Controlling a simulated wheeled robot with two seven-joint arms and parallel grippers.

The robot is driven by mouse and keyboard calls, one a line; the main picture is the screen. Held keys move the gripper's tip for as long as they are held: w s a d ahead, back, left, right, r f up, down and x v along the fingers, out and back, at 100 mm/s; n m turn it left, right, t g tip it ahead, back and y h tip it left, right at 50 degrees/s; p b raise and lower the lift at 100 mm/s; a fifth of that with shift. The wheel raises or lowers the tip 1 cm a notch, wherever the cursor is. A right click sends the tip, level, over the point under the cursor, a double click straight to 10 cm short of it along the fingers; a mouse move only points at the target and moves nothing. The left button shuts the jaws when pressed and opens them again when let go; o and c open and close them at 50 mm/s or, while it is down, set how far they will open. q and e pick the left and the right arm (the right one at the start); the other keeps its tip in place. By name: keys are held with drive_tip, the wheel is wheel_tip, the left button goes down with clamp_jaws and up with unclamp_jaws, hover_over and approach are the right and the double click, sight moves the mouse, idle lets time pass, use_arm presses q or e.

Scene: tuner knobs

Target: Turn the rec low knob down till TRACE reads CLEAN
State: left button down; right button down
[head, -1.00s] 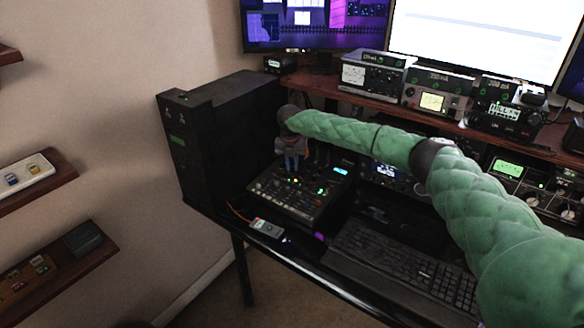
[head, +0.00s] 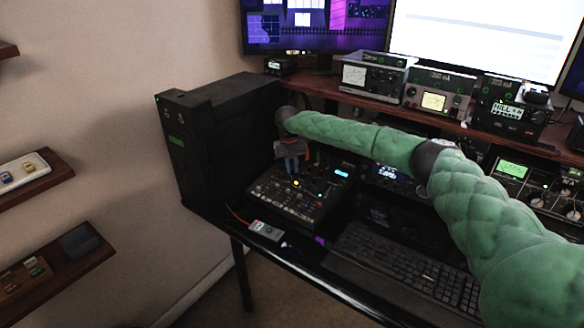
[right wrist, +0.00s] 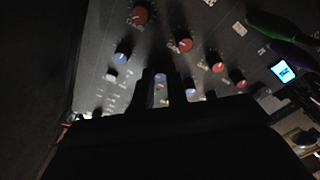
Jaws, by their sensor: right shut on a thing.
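The mixer (head: 303,199) lies on the desk, covered with small knobs, lit buttons and a small cyan display (head: 342,174). My right gripper (head: 292,166) points down at the mixer's back left part. In the right wrist view its fingers (right wrist: 160,90) are shut on a small pale-blue knob (right wrist: 160,84), mostly hidden between them. Red knobs (right wrist: 185,45) and a blue knob (right wrist: 123,58) stand around it. The held knob's label is hidden. A lit screen (right wrist: 284,71) shows at the right, its text too small to read. My left gripper is out of view.
A tall black case (head: 215,140) stands close left of the mixer. A keyboard (head: 400,262) lies to the right. A small grey device (head: 266,230) sits at the desk's front edge. Radio units (head: 440,95) line the shelf above. Cables lie at the wrist view's upper right.

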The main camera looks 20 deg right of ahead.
drive_tip(key=c, duration=1.4)
unclamp_jaws()
